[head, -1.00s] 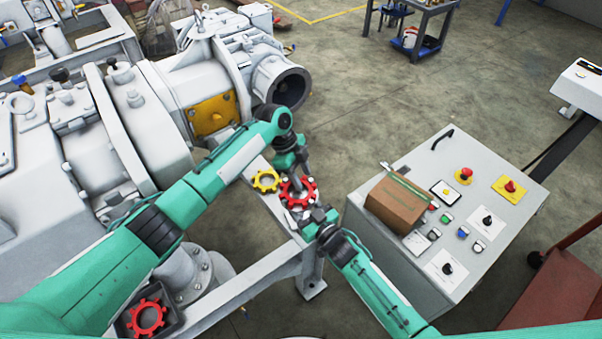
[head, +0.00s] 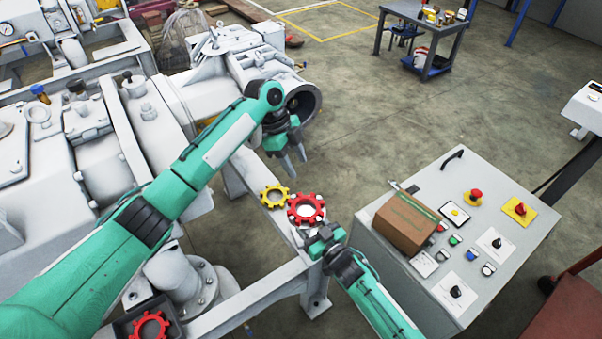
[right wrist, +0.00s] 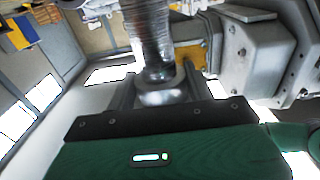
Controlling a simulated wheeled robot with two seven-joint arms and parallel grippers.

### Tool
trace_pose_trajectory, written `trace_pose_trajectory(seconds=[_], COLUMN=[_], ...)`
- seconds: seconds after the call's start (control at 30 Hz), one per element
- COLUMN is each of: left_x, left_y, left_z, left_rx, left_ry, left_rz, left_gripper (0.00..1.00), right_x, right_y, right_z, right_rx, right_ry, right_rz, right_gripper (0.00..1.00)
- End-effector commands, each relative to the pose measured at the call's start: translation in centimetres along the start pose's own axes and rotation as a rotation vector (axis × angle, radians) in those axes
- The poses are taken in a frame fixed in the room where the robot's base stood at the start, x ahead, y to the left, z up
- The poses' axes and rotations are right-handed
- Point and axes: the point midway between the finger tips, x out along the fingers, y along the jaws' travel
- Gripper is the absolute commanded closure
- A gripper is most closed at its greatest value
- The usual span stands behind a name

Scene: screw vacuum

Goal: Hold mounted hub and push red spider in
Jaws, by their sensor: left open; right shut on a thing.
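A red spider (head: 293,214) lies flat at the end of the grey frame, on the mounted hub (head: 299,231). The spider covers most of the hub in the head view, so how deep it sits cannot be told. My left gripper (head: 295,172) is open and empty, apart from the spider and above it in the picture. My right gripper (head: 317,238) is shut on the hub from the near side, just below the spider. The right wrist view shows a shiny metal cylinder (right wrist: 152,40) and a pale ring, with the fingertips not clear.
A yellow gear-shaped piece (head: 264,198) lies beside the red spider. Another red spider (head: 136,331) sits in a dark tray at bottom left. A control cabinet (head: 440,195) with a brown box (head: 405,225) stands right. The large grey machine fills the left.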

Motion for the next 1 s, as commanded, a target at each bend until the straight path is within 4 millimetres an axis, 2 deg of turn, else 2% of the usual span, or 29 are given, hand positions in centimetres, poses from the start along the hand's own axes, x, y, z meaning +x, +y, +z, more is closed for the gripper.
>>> trace_pose_trajectory(seconds=[0.13,0.47,0.5,0.6,0.63,1.0], left_x=[-0.76,-0.78,-0.78,-0.77,-0.76,-0.75], left_y=[0.02,0.03,0.03,0.03,0.03,0.03], left_z=[0.0,0.01,0.01,0.01,0.01,0.01], left_rx=[0.001,0.0,0.0,0.0,0.0,0.0], left_ry=[-0.001,-0.001,-0.001,-0.001,-0.001,0.0], left_rz=[0.0,0.001,0.001,0.001,0.001,0.001], left_gripper=[0.54,0.54,0.54,0.54,0.54,0.54], right_x=[0.0,0.0,0.0,0.0,0.0,-0.59], right_y=[0.04,0.04,0.05,0.04,0.04,0.02], right_z=[-0.02,-0.03,-0.03,-0.03,-0.03,0.02], right_rx=[0.0,0.0,0.0,0.0,0.0,0.0], right_ry=[0.0,0.0,0.0,0.0,0.0,0.0], right_rz=[0.0,0.0,0.0,0.0,0.0,0.0], right_gripper=[1.0,1.0,0.46,0.26,0.22,0.22])
